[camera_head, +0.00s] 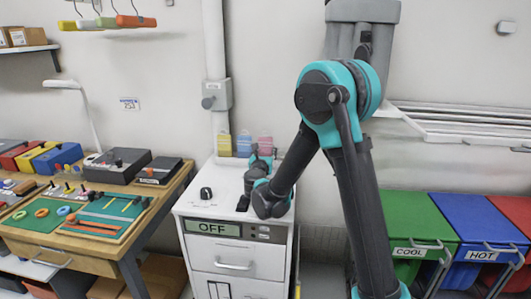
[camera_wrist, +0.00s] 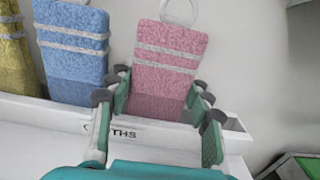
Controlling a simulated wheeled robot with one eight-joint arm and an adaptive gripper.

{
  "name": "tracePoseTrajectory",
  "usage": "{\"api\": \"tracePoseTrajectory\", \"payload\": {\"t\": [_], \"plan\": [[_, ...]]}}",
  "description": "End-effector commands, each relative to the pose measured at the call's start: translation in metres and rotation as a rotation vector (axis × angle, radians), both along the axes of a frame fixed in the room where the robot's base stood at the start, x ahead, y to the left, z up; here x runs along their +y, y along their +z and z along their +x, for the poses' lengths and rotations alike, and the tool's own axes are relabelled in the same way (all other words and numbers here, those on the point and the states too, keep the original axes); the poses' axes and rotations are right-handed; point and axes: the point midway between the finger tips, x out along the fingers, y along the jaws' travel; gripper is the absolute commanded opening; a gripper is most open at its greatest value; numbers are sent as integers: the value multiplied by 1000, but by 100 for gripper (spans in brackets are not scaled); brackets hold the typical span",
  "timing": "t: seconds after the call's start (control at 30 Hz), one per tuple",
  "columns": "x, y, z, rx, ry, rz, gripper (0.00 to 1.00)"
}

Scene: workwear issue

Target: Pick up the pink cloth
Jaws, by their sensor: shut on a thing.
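The pink cloth (camera_wrist: 170,48) hangs upright from a pale ring at the right of a row of cloths, with two pale stripes across it. It also shows in the head view (camera_head: 265,143), partly behind my arm. My gripper (camera_wrist: 160,84) has its fingers on both sides of the cloth's lower part and is shut on it. The cloth's lower end is near a white ledge marked "THS" (camera_wrist: 70,112). In the head view my gripper is mostly hidden by my own wrist.
A blue cloth (camera_wrist: 70,50) hangs close on the left, with a yellow cloth (camera_wrist: 12,50) beyond it. The white cabinet (camera_head: 232,265) with an "OFF" display stands below my arm. A workbench (camera_head: 75,258) is at left; green (camera_head: 412,215) and blue (camera_head: 480,220) bins are at right.

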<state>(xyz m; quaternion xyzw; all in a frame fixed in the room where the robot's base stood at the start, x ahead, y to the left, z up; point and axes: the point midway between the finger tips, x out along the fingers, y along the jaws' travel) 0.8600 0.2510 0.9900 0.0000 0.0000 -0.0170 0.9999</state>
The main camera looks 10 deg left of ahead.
Motion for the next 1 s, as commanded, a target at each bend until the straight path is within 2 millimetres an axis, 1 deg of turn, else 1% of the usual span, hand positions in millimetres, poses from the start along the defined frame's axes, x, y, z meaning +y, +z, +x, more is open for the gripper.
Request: {"api": "tracePoseTrajectory", "payload": {"t": [0.27, 0.47, 0.57, 0.77, 0.87, 1.0], "plan": [[0, 3, 0, 0, 0, 0, 27], [0, 18, 0, 0, 0, 0, 27], [0, 30, -1, 0, 0, 0, 27], [0, 64, -1, 0, 0, 0, 27], [0, 86, -1, 0, 0, 0, 27], [-1, 121, -1, 0, 0, 0, 27]]}}
